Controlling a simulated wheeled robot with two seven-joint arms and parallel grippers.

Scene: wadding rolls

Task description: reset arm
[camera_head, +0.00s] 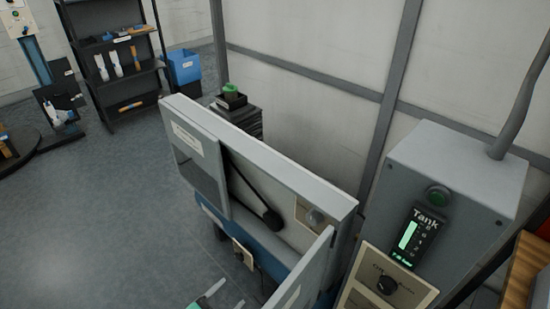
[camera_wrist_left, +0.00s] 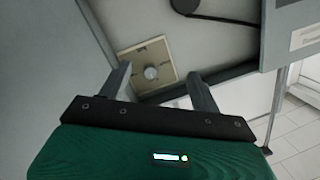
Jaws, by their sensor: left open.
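My left gripper (camera_head: 222,297) shows only in part at the bottom edge of the head view, low in front of the open grey machine (camera_head: 285,170). In the left wrist view its two grey fingers (camera_wrist_left: 159,72) stand wide apart with nothing between them. A beige plate with a round knob (camera_wrist_left: 148,68) lies beyond the fingers, inside the machine; it also shows in the head view (camera_head: 314,216). I cannot tell how far the fingers are from it. My right gripper is in neither view.
An open door panel (camera_head: 303,274) stands close to the right of my left gripper. A grey tank control box (camera_head: 440,190) with a green display is at right. A black shelf (camera_head: 118,70) and blue bin (camera_head: 184,68) stand far back.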

